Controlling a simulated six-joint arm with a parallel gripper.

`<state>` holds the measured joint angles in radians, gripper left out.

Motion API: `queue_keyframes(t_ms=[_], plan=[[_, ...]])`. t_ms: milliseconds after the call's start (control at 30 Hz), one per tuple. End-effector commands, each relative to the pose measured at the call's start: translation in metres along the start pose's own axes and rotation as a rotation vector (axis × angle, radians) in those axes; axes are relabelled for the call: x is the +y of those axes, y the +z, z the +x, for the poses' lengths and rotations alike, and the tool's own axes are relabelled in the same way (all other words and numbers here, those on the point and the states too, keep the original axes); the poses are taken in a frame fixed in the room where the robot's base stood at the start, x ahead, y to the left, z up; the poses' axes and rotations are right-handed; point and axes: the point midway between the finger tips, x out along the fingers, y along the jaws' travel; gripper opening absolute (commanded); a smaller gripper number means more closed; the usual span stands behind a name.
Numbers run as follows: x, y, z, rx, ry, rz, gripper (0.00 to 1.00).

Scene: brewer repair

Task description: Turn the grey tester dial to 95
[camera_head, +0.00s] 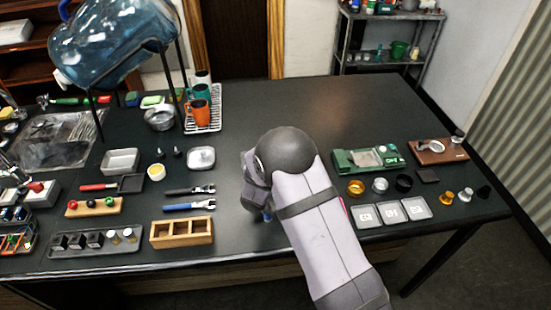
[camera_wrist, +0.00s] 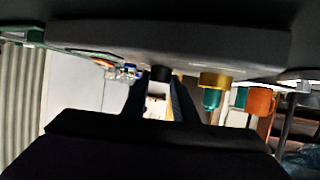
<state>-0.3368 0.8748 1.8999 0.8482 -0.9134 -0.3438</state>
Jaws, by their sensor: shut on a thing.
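A wide grey housing (camera_wrist: 200,45), which looks like the tester, spans the top of the wrist view close to my gripper. A small dark dial (camera_wrist: 160,73) sticks out of its lower edge. The fingers of my gripper (camera_wrist: 160,92) stand on either side of this dial and are shut on it. Its colour is hard to tell in the shade, and no scale or number is readable. A gold knob (camera_wrist: 213,80) sits on the same housing to the right, apart from the fingers. In the head view my own arm hides the fingertips, the dial and most of the tester.
In the head view a wooden box (camera_head: 182,246) and two wrenches stand left of my arm. The back middle of the black table (camera_head: 300,100) is clear.

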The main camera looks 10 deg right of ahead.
Motion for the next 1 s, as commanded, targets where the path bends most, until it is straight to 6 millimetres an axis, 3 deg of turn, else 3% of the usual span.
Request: queue_keyframes(t_ms=[33,67,133,567,1000], plan=[[0.0,-0.003,0.0,0.006,0.001,0.002,0.03],[0.0,-0.003,0.0,0.006,0.001,0.002,0.28],[0.0,-0.002,0.0,0.005,0.0,0.002,0.44],[-0.001,-0.001,-0.004,0.002,-0.002,0.001,0.44],[-0.001,0.0,-0.055,0.005,-0.003,0.001,0.44]])
